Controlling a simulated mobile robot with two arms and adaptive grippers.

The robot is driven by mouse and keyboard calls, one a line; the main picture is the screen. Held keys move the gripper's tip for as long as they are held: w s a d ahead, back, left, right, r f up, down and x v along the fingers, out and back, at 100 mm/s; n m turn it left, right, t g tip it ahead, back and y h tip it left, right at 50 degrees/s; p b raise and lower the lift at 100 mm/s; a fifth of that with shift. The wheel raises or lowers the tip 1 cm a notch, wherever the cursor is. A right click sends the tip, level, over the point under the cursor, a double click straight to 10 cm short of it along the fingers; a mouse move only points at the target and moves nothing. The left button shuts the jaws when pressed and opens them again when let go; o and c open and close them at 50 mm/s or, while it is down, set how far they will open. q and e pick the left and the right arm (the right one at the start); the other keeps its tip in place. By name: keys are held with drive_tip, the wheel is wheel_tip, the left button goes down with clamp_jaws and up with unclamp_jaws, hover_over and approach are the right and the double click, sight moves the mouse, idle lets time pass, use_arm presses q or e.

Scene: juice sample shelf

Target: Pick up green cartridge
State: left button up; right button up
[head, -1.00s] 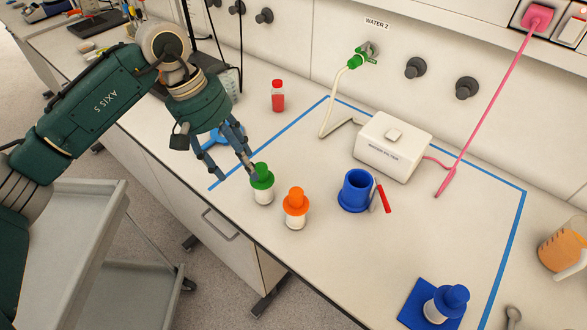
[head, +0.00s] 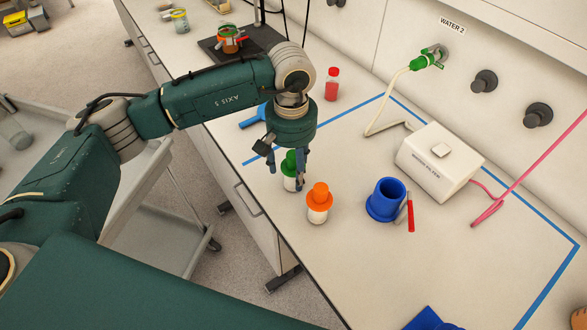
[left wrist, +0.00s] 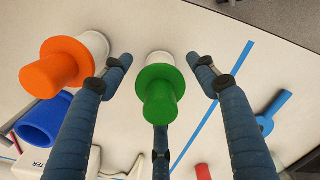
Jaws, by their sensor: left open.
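The green cartridge (head: 289,168), with a green cap and a white body, stands upright on the bench, partly hidden by my left gripper (head: 285,170) in the head view. The left gripper points down over it with its fingers spread. In the left wrist view, the green cartridge (left wrist: 160,90) lies between the open fingers of the left gripper (left wrist: 160,85), with visible room to the two upper fingers. Whether the lower finger touches it I cannot tell. My right gripper is not in view.
An orange-capped cartridge (head: 318,203) stands close beside the green one, also near the fingers in the left wrist view (left wrist: 58,68). A blue cup (head: 385,201), a red tool (head: 410,215) and a white box (head: 440,160) are to the right. A red bottle (head: 332,86) stands behind.

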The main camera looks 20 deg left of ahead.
sight(293, 175)
use_arm(q)
drive_tip(key=f, duration=0.1)
drive_tip(key=f+p, duration=0.2)
drive_tip(key=shift+w+d+f, duration=0.1)
drive_tip(key=shift+w+f, duration=0.15)
drive_tip(key=shift+f, duration=0.5)
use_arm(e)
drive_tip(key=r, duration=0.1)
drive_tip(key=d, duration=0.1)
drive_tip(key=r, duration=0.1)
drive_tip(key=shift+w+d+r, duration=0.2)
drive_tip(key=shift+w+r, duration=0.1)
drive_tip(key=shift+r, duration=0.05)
use_arm(q)
drive_tip(key=shift+c, duration=0.3)
drive_tip(key=c, duration=1.2)
drive_tip(key=shift+o, duration=0.2)
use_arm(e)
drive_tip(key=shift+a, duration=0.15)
